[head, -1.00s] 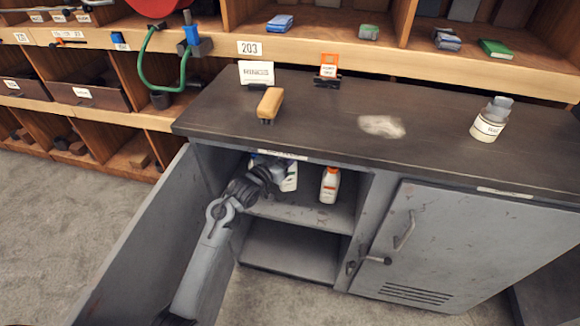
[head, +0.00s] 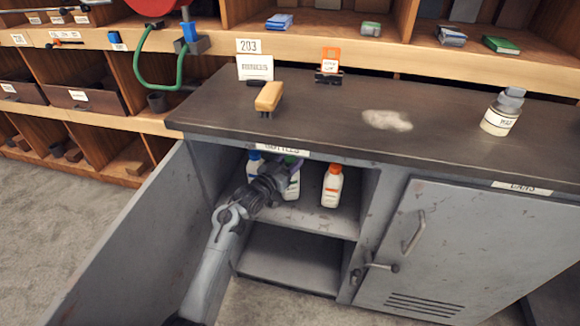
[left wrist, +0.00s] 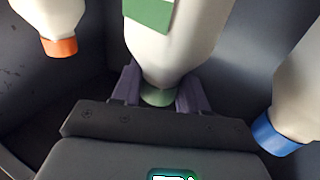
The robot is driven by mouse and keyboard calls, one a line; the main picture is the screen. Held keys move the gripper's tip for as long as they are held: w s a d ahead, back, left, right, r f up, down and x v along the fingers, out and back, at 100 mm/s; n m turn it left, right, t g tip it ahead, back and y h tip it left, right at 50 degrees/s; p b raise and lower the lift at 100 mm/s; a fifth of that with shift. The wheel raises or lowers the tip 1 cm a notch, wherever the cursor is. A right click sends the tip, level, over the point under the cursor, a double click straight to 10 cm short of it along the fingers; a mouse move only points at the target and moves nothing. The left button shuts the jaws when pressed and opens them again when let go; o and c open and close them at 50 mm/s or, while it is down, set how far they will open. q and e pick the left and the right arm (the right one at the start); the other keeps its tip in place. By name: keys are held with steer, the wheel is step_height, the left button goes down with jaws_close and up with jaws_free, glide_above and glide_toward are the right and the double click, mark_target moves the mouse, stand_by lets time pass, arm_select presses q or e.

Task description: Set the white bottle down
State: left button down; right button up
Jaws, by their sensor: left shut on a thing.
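A white bottle with a green cap and green label (left wrist: 185,40) is upright inside the open left cabinet. My left gripper (left wrist: 160,92) is shut around it at the cap end. In the head view my left gripper (head: 284,169) hides much of this bottle (head: 293,187). I cannot tell whether its base touches the upper shelf (head: 310,222). An orange-capped white bottle (head: 331,187) stands on the shelf to its right. A blue-capped white bottle (head: 252,168) is to its left, partly hidden by my arm. My right gripper is out of view.
The open cabinet door (head: 125,245) is left of my arm. The lower compartment (head: 288,260) is empty. The right cabinet door (head: 450,245) is shut. On the dark worktop (head: 320,110) are a yellow-handled brush (head: 268,96), a pale spill (head: 387,120) and a labelled jar (head: 500,118).

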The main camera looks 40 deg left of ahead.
arm_select(q)
steer(key=shift+w+a+r, duration=0.1)
steer(key=shift+w, duration=0.05)
steer(key=c, duration=0.6)
jaws_free()
steer(key=shift+f, duration=0.2)
steer(key=shift+r, duration=0.15)
